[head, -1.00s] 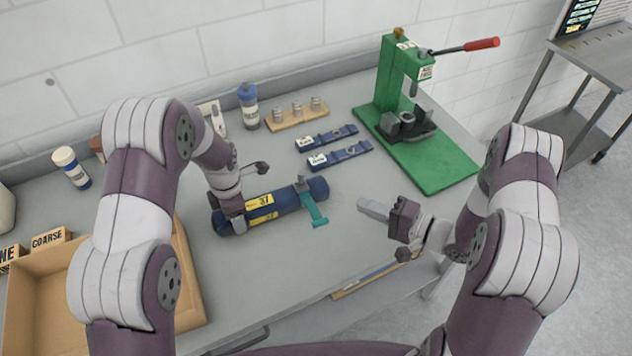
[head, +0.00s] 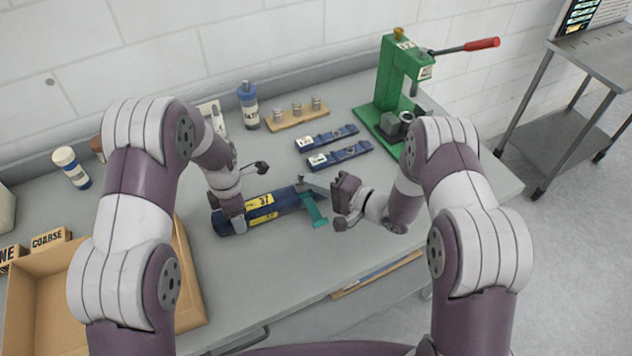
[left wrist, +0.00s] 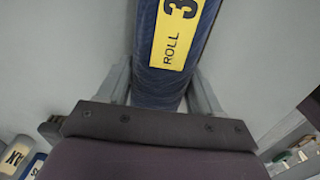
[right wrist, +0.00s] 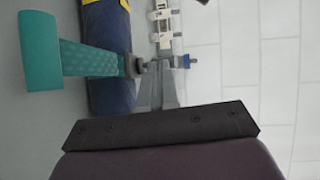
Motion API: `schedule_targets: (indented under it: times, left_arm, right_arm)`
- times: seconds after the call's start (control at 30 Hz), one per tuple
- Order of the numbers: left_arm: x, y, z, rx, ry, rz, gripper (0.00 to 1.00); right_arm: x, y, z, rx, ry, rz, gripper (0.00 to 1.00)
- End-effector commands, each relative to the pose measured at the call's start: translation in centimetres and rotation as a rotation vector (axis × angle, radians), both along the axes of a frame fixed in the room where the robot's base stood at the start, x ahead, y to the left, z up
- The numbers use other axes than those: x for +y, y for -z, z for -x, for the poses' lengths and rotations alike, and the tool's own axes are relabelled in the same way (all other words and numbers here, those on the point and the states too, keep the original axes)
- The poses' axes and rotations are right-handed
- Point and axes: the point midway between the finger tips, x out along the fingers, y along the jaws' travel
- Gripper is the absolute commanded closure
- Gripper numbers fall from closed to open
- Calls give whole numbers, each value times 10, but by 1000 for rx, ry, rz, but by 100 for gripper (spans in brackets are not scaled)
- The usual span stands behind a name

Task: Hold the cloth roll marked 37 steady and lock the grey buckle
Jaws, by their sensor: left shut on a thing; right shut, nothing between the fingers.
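The cloth roll marked 37 (head: 284,203) is a dark blue cylinder with yellow labels, lying on the grey bench. My left gripper (head: 235,222) is shut around its left end; the left wrist view shows the roll (left wrist: 172,88) between the fingers. The grey buckle (right wrist: 135,66) is at the roll's right end, with a teal, T-ended piece (head: 314,209) extending from it. My right gripper (head: 308,182) is shut and empty, its fingertips close beside the buckle. Whether they touch it I cannot tell. The buckle is partly hidden in the head view.
Two blue straps with labels (head: 338,157) lie behind the roll. A wooden block with metal pegs (head: 297,115), a bottle (head: 248,106) and a green press (head: 388,85) stand at the back. A cardboard tray (head: 190,275) is at the left. Bench in front is clear.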

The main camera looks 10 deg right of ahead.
Motion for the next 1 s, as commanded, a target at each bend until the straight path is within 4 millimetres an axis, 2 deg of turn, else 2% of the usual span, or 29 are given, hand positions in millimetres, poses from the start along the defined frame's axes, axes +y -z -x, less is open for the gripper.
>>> schedule_targets:
  times: [0.37, 1.0]
  left_arm:
    - [0, 0, 0, 0, 0, 0, 87]
    - [0, 0, 0, 0, 0, 0, 87]
  right_arm:
    - [0, -1, -1, 12, -1, 5, 100]
    - [2, -8, -6, 163, -5, 55, 100]
